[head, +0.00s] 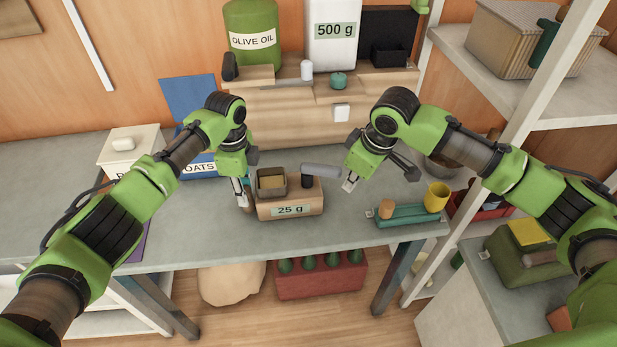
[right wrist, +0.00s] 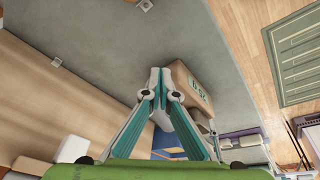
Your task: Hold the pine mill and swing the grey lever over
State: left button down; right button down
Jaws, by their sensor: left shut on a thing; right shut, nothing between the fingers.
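The pine mill (head: 290,209) stands on the grey counter, a pale wooden block with a "25 g" label and a square open hopper on top. Its grey lever (head: 320,171) sits on a dark post and points right. My left gripper (head: 243,196) is shut on the mill's left end; its fingertips are partly hidden. My right gripper (head: 349,184) is shut and empty, just right of the lever's free end; I cannot tell whether they touch. In the right wrist view its closed fingers (right wrist: 157,78) lie beside the mill (right wrist: 192,85).
A teal tray (head: 407,216) with a yellow cup (head: 436,196) and a wooden peg stands to the right. An oats box (head: 200,167) is behind my left gripper. A wooden stand (head: 300,112) holds the olive oil and 500 g canisters. The counter's front strip is clear.

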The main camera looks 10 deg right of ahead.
jog(key=shift+d, duration=1.65)
jog(key=shift+a, duration=0.1)
jog(key=shift+r, duration=1.85)
jog(key=shift+a+r, duration=0.25)
jog(key=shift+r, duration=0.6)
jog(key=shift+a+r, duration=0.25)
jog(key=shift+r, duration=0.6)
